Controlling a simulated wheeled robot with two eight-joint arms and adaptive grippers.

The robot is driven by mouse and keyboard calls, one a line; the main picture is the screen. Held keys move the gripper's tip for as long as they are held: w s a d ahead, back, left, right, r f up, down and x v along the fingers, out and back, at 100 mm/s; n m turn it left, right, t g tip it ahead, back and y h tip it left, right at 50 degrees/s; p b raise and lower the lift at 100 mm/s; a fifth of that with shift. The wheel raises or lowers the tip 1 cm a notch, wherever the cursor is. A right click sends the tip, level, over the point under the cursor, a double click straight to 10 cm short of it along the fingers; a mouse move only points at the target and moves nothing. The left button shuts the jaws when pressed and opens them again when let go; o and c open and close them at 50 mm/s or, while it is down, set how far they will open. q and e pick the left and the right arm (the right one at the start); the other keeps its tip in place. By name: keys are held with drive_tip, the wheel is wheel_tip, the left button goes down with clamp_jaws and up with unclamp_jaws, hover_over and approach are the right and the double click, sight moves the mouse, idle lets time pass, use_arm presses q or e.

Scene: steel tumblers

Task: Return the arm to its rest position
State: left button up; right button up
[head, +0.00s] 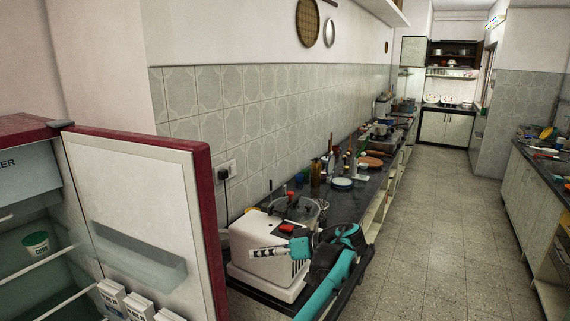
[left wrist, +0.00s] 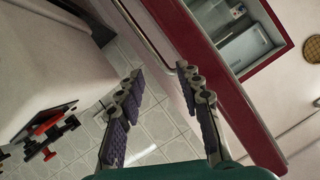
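My left gripper (head: 258,253) is in front of the white appliance on the near end of the counter in the head view. It points left toward the open fridge door. My teal arm (head: 328,290) comes up from the bottom edge and bends at a dark joint. In the left wrist view the gripper's two padded fingers (left wrist: 160,76) are spread apart with nothing between them, so it is open and empty. My right gripper is in neither view.
The red-edged fridge door (head: 140,215) stands open left of the gripper. The white appliance (head: 262,275) is close behind it. The dark counter (head: 350,200) holds bottles, plates and pans. The tiled floor (head: 440,240) to the right is clear.

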use_arm(q)
drive_tip(key=s+a+f+m+h, duration=0.3)
drive_tip(key=s+a+m+h, duration=0.25)
drive_tip(key=s+a, duration=0.7)
drive_tip(key=s+f+m+t+h, duration=0.1)
drive_tip(key=s+f+h, duration=0.2)
drive_tip(key=s, duration=0.6)
drive_tip(key=s+f+m+t+h, duration=0.1)
drive_tip(key=s+f+m+h, duration=0.1)
drive_tip(key=s+f+h, duration=0.2)
drive_tip(key=s+f, duration=0.3)
drive_tip(key=s, duration=0.3)
drive_tip(key=shift+d+f+t, duration=0.15)
drive_tip(key=shift+f+t, duration=0.15)
drive_tip(key=shift+f, duration=0.1)
